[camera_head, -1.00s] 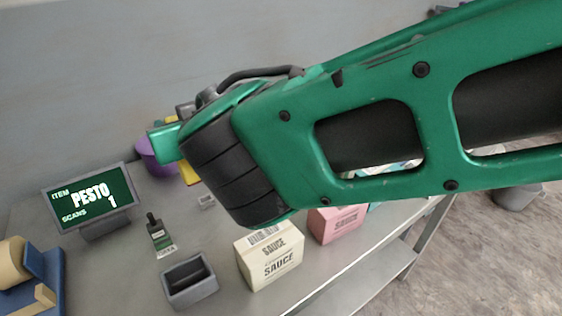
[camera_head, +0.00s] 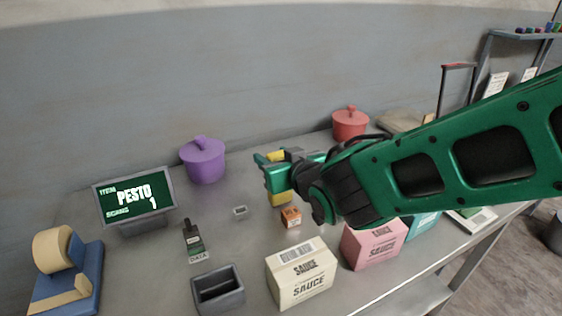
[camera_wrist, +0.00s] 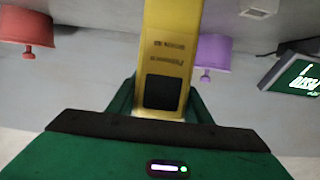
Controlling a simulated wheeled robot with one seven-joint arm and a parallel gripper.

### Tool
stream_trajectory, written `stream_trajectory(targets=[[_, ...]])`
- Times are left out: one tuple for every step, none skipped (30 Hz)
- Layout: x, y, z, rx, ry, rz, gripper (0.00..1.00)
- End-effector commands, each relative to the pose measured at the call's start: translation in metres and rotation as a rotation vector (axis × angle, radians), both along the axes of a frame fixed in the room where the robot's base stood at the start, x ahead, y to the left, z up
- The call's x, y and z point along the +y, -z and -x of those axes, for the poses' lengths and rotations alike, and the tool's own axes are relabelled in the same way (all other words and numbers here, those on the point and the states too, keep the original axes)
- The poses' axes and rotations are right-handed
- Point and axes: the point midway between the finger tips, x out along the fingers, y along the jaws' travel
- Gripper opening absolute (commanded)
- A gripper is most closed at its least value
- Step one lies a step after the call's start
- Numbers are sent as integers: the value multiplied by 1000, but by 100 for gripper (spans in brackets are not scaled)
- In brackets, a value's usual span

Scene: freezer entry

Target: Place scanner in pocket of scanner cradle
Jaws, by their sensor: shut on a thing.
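The yellow scanner (camera_head: 281,198) is in the jaws of my gripper (camera_head: 272,173), above the middle of the table. Green fingers cover part of it in the head view. In the wrist view the scanner (camera_wrist: 172,45) runs up the middle between the fingers of my gripper (camera_wrist: 160,105), with a dark window and small print facing the camera. A dark grey open-topped box (camera_head: 219,301), which looks like the scanner cradle, stands at the table's front, left of the cream sauce box. Its pocket looks empty. My gripper is behind it and to its right, apart from it.
A cream sauce box (camera_head: 302,283), a pink sauce box (camera_head: 371,246) and a small orange box (camera_head: 290,217) stand nearby. A dark bottle-shaped item (camera_head: 193,240), a display reading PESTO 1 (camera_head: 134,196), a tape dispenser (camera_head: 72,275), a purple pot (camera_head: 203,163) and a red pot (camera_head: 350,125) are around.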

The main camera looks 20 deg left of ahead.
Motion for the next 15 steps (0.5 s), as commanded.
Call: stream_trajectory(targets=[[0,5,0,-1,0,0,17],[0,7,0,-1,0,-1,17],[0,8,0,-1,0,-1,17],[0,9,0,-1,0,-2,17],[0,9,0,-1,0,-2,17],[0,9,0,-2,0,-2,17],[0,9,0,-2,0,-2,17],[0,8,0,-2,0,-2,17],[0,8,0,-2,0,-2,17],[0,8,0,-2,0,-2,17],[0,9,0,-2,0,-2,17],[0,9,0,-1,0,-2,17],[0,10,0,-1,0,-2,17],[0,11,0,-1,0,-2,17],[0,12,0,-1,0,-2,50]])
